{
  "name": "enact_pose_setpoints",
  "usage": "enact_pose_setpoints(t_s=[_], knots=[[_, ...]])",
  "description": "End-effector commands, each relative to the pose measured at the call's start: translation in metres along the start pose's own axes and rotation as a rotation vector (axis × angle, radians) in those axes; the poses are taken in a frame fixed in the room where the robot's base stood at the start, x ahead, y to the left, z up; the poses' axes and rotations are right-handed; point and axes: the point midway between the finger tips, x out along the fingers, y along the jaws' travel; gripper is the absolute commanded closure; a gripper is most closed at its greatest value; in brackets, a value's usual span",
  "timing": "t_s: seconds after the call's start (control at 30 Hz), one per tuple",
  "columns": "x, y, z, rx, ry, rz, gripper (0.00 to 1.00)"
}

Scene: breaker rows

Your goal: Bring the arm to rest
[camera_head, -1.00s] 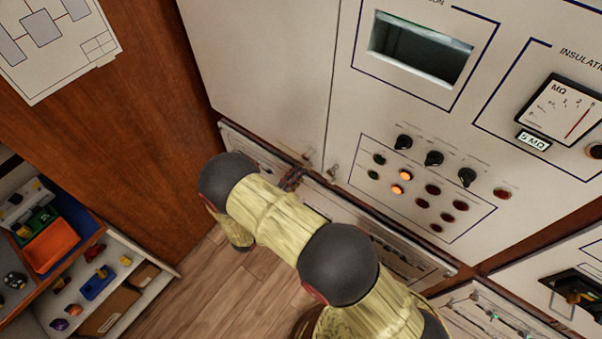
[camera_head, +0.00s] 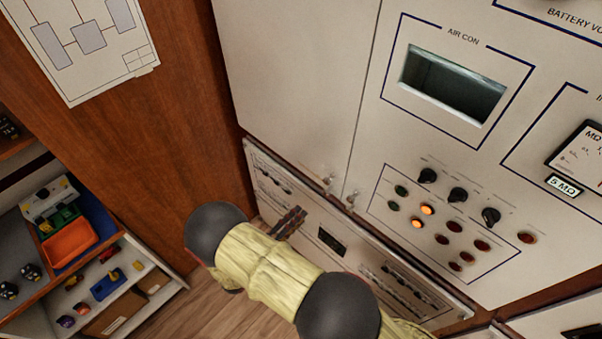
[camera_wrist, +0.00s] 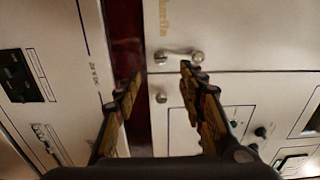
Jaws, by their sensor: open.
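My arm, pale yellow with dark round joints, reaches across the lower middle of the head view in front of the cabinet. My gripper (camera_head: 289,222) shows small and dark past the arm, in front of the lower breaker panel (camera_head: 330,265). In the wrist view my gripper (camera_wrist: 161,76) is open, its two fingers apart with nothing between them. Beyond the fingers are a dark red gap (camera_wrist: 126,40) between cabinet panels and metal knobs (camera_wrist: 197,57). I cannot tell the exact distance from the fingertips to the panel.
The upper cabinet carries the air con window (camera_head: 452,84), black knobs (camera_head: 458,195) and lamps. A wooden wall (camera_head: 130,150) holds a paper diagram (camera_head: 85,45). Shelves at left hold an orange bin (camera_head: 69,242) and small parts. A strip of wooden floor (camera_head: 212,290) is clear.

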Motion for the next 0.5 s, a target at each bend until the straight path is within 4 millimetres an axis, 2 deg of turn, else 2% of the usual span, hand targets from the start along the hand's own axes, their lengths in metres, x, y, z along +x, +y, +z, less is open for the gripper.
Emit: enact_pose_setpoints(t_s=[0.23,0.37,0.43,0.5], knots=[[0.000,0.000,0.000,0.016,0.000,0.000,0.60],[0.000,0.006,-0.001,0.127,0.004,0.022,0.60],[0.000,0.014,-0.010,0.219,0.038,0.048,0.60],[-0.001,0.025,-0.029,0.307,0.094,0.073,0.60]])
